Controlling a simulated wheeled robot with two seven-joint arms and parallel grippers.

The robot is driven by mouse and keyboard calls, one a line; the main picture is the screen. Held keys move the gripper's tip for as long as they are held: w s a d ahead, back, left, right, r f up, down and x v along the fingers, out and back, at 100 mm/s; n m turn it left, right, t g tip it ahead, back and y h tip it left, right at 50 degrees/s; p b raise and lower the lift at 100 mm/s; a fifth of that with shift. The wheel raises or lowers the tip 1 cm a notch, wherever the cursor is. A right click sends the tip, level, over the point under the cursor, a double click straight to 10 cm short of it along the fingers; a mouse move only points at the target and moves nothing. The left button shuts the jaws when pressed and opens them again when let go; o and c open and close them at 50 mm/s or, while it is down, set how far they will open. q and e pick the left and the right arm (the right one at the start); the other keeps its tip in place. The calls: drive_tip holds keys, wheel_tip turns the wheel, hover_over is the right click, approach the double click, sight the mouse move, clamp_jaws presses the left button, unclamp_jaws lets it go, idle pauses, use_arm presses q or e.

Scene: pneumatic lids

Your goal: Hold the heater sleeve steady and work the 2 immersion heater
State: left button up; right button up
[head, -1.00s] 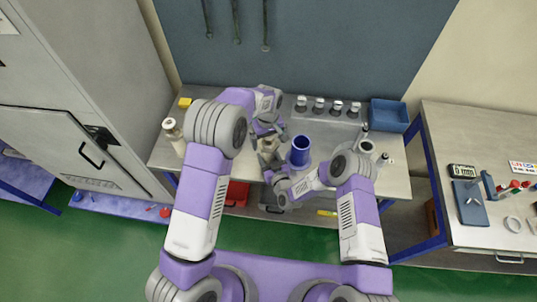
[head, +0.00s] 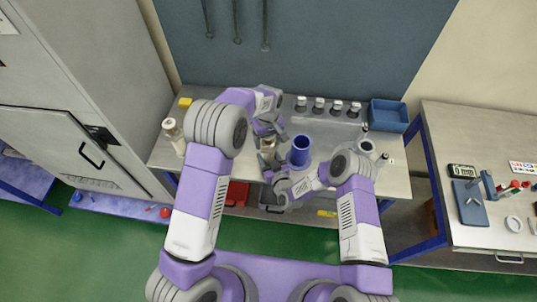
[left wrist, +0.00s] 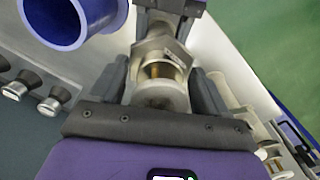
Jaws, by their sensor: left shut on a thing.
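A pale cylindrical piece with a brass-coloured core, which looks like the heater sleeve (left wrist: 160,95), sits between the fingers of my left gripper (left wrist: 165,85) in the left wrist view. The gripper is shut on it. In the head view my left gripper (head: 268,140) is over the bench, just left of the blue cylinder. My right gripper (head: 274,178) is close below it at the bench's front edge; its fingers are too hidden to tell their state. I cannot make out two separate immersion heaters.
An open blue cylinder (head: 301,147) stands right beside my left gripper. Several grey-topped jars (head: 319,105) line the back of the bench. A blue bin (head: 389,115) is at back right, a bottle (head: 173,133) at left. A second table (head: 480,236) stands at right.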

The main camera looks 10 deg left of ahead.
use_arm(q)
drive_tip(key=shift+r, duration=0.25)
use_arm(e)
drive_tip(key=shift+s+f, duration=0.15)
drive_tip(key=shift+f, duration=0.15)
use_arm(q)
drive_tip(key=shift+r, duration=5.5)
use_arm(e)
drive_tip(key=shift+r, duration=0.1)
use_arm(q)
drive_tip(key=shift+r, duration=0.65)
drive_tip(key=shift+r, duration=2.4)
use_arm(e)
drive_tip(key=o, duration=1.1)
drive_tip(key=shift+w, duration=0.2)
drive_tip(key=shift+c, duration=0.2)
drive_tip(key=shift+r, duration=0.1)
